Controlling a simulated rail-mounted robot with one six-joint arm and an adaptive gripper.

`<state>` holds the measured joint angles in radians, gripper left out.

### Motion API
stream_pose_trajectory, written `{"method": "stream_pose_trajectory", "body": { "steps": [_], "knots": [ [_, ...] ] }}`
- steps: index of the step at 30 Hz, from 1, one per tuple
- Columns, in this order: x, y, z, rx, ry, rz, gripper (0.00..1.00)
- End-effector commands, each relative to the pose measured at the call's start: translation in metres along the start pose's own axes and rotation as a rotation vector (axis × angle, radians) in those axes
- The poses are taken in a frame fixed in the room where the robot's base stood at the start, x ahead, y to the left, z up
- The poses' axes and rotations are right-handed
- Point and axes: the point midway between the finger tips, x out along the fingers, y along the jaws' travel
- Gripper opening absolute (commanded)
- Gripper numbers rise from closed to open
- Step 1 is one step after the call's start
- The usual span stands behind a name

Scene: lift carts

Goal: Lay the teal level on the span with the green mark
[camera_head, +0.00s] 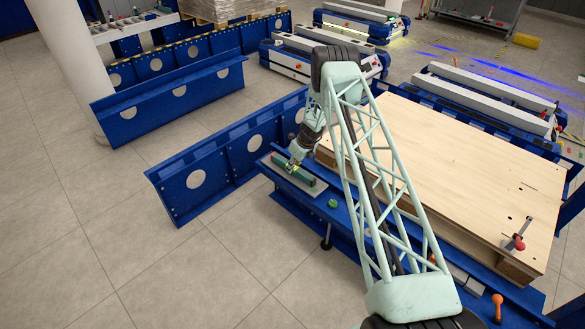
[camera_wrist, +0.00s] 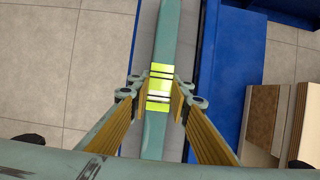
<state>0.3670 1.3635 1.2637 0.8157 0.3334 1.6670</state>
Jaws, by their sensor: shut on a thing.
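The teal level (camera_head: 305,177) is a long bar with bright yellow-green bands at its middle. My gripper (camera_head: 292,164) is shut on the level's banded middle. In the wrist view, the level (camera_wrist: 156,135) runs top to bottom between the yellow finger pads of my gripper (camera_wrist: 160,98). I cannot identify a green-marked span with certainty.
A wooden panel (camera_head: 450,165) lies right of my arm, with a red-handled clamp (camera_head: 516,243) on it. An orange-topped knob (camera_head: 497,299) is at the near right. Blue rails (camera_head: 225,155) stand left of the frame. Open tiled floor (camera_head: 130,235) lies at the near left.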

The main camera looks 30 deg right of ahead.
Motion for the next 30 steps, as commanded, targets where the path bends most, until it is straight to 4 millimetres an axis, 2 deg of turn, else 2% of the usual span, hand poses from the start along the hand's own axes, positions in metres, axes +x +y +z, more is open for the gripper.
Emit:
{"method": "stream_pose_trajectory", "body": {
  "steps": [3,4,9,22,30],
  "knots": [
    [0.001,0.0,0.0,0.0,0.0,0.0,0.04],
    [0.002,0.0,0.0,0.0,0.0,0.0,0.19],
    [0.001,0.0,0.0,0.0,0.0,0.0,0.34],
    [0.0,0.0,-0.001,0.0,0.0,0.0,0.34],
    [-0.013,0.0,0.0,0.0,0.0,0.0,0.34]
  ]
}}
